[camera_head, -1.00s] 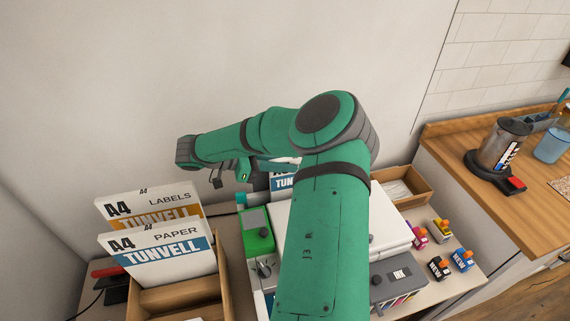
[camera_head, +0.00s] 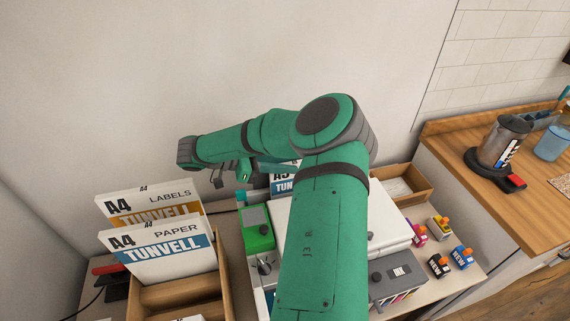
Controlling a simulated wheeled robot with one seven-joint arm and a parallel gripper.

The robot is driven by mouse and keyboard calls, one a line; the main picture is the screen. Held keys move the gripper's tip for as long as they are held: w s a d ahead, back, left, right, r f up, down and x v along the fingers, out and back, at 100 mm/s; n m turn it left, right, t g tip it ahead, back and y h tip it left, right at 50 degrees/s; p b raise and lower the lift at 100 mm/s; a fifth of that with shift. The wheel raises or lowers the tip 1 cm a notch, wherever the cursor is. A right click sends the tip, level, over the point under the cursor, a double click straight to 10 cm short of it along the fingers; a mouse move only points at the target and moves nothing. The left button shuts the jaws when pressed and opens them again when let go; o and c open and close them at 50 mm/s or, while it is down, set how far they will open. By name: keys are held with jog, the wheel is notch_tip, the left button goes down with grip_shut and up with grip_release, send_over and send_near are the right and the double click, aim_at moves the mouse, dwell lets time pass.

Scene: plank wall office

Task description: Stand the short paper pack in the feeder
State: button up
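The short paper pack (camera_head: 284,185) is white with a blue TUNVELL band and large lettering that looks like A5. It shows upright behind the white printer (camera_head: 386,225), partly covered by my arm. My upper arm and elbow hide its right side and much of the printer. I cannot make out the feeder or whether the pack rests in it. My forearm reaches left and my wrist folds back toward the pack. My gripper's fingertips are hidden, so I cannot tell whether they hold the pack.
Small ink bottles (camera_head: 439,264) stand at right. An open tray (camera_head: 416,184) lies behind them. A wooden counter (camera_head: 480,205) with a jug (camera_head: 500,143) stands farther right.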

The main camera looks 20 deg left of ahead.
jog(key=shift+r, duration=0.6)
jog(key=v, duration=1.2)
